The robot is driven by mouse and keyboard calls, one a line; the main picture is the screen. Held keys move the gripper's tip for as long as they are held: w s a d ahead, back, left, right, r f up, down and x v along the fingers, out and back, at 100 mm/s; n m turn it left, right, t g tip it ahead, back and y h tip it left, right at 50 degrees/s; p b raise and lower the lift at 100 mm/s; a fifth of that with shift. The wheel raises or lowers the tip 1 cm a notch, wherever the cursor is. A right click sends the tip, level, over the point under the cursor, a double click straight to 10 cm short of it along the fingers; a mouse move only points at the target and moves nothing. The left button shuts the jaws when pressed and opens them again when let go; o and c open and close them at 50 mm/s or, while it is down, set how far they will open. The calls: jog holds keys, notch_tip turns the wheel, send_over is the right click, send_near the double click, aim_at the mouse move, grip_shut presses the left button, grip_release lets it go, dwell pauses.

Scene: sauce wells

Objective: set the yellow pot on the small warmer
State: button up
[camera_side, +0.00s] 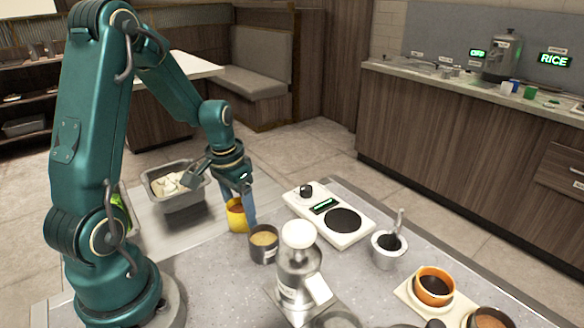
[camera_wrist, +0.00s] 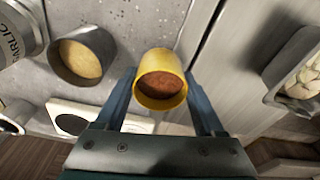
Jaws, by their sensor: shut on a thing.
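The yellow pot (camera_side: 237,224) holds a reddish-brown sauce and is upright between the blue fingers of my gripper (camera_side: 246,208). In the wrist view, the yellow pot (camera_wrist: 160,62) sits between both fingertips of my gripper (camera_wrist: 160,84), which is shut on it. I cannot tell whether its base touches the counter.
A grey pot of yellow sauce (camera_side: 263,247) stands close beside the yellow pot. A white-capped bottle (camera_side: 298,270) stands nearer the camera. A metal pot with a spoon (camera_side: 385,256) and an orange pot (camera_side: 434,287) are to the right. A metal tub (camera_side: 182,203) is behind left.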

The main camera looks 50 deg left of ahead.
notch_tip(320, 180, up, 9)
jog(key=w+r, duration=0.3)
jog(key=w, duration=0.2)
jog(key=m, duration=0.4)
send_over(345, 219)
notch_tip(345, 219, down, 4)
jog(key=shift+s+a+f, duration=0.1)
jog(key=shift+s+f, duration=0.05)
jog(key=shift+f, duration=1.25)
jog(key=shift+s+f, duration=0.1)
jog(key=shift+f, duration=1.3)
jog(key=shift+f, duration=0.5)
jog(key=o, duration=1.5)
jog(key=shift+r, duration=4)
